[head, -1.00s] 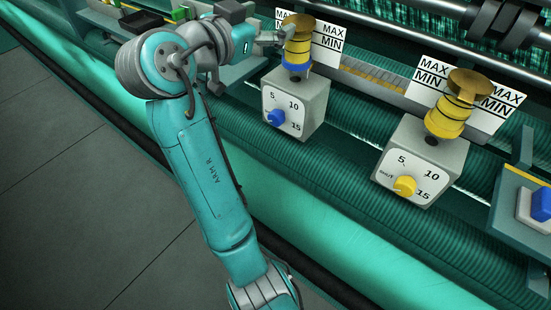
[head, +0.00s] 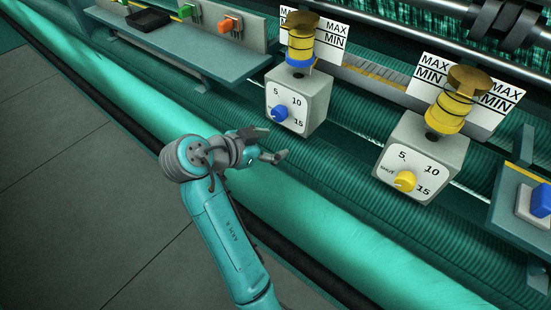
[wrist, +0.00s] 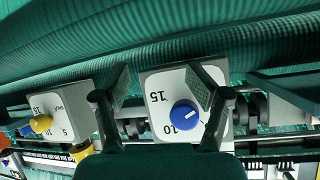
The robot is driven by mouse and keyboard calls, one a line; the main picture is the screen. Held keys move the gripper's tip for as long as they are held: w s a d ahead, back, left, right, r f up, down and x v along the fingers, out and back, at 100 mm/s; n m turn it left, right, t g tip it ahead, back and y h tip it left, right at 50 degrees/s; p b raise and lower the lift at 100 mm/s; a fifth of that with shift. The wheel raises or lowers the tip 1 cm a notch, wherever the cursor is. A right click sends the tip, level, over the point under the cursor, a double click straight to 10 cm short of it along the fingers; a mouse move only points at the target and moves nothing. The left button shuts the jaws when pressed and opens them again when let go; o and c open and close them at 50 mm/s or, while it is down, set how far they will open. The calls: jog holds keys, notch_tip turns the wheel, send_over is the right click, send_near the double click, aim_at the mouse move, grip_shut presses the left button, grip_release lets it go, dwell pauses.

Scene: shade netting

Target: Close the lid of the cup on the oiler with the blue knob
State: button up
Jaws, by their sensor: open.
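The oiler with the blue knob (head: 280,112) is a grey box (head: 314,97) with a dial and a yellow cup (head: 301,47) with a blue band on top. Its brass lid (head: 303,18) appears to lie level across the cup's top; any small gap is too fine to tell. My gripper (head: 275,143) is open and empty, below and in front of the box, apart from it. In the wrist view the blue knob (wrist: 185,115) and dial face show upside down between and beyond the open fingers; this oiler's cup is hidden there.
A second oiler (head: 437,150) with a yellow knob (head: 404,181) and brass-topped cup stands to the right. White MAX/MIN cards (head: 330,36) stand behind the cups. A shelf with switches (head: 230,25) is at left, a blue button (head: 541,202) at right. Green netting (head: 330,215) runs in front.

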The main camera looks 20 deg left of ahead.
jog(key=f, duration=0.1)
jog(key=d+f, duration=0.1)
jog(key=s+f, duration=0.1)
jog(key=f, duration=0.1)
jog(key=shift+d, duration=0.25)
jog(key=shift+w+d, duration=0.1)
jog(key=shift+w, duration=0.05)
